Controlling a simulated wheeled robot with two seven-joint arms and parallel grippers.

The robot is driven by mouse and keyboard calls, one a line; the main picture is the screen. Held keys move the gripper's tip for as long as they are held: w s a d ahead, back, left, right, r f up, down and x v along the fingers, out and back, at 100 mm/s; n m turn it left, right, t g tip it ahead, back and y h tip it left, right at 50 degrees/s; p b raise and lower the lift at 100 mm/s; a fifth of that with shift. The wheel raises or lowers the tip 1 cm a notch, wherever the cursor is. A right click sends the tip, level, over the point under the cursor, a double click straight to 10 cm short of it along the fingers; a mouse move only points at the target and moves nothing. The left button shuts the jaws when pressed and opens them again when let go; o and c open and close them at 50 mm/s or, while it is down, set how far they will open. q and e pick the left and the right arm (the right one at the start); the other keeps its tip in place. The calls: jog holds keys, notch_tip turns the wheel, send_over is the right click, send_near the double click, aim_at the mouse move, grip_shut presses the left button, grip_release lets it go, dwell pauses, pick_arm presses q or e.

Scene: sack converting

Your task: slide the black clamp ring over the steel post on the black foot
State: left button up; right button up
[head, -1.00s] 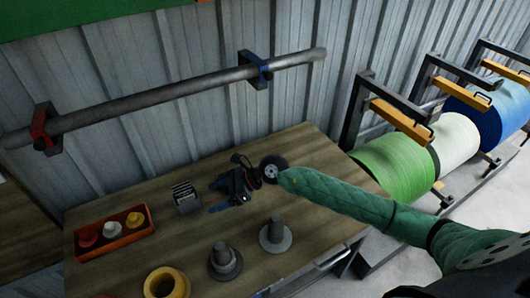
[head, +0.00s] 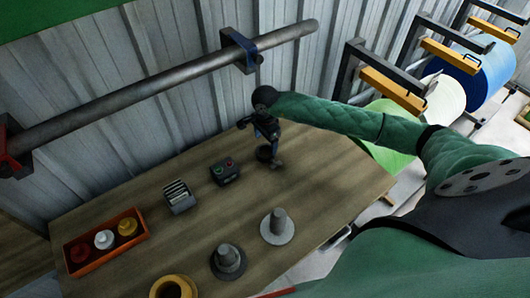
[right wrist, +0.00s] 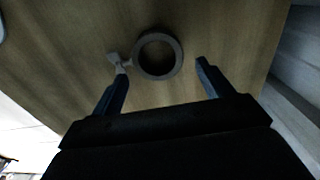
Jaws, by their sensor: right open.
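The clamp ring (right wrist: 158,76) lies on the wooden table with its small side tab (right wrist: 116,62) pointing left in the right wrist view. It looks grey-brown there; in the head view the ring (head: 264,154) is small and dark, just below my gripper. My right gripper (right wrist: 161,69) is open and empty above it, with one finger on each side. The left fingertip appears close to the tab; contact cannot be told. A grey post on a darker foot (head: 228,262) stands upright near the table's front. My left gripper is not in view.
A second post on a lighter grey foot (head: 278,229) stands to the right. A yellow ring-shaped part (head: 173,287) is at the front. A red tray (head: 104,240) with spools, a card holder (head: 179,196) and a button box (head: 225,172) are also on the table. A pipe (head: 160,88) runs along the wall.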

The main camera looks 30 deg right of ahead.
aim_at(265, 155)
notch_tip(265, 155, down, 5)
jog(key=shift+s+a, duration=0.1)
jog(key=shift+s, duration=0.05)
jog(key=shift+r, duration=0.1)
jog(key=c, duration=1.1)
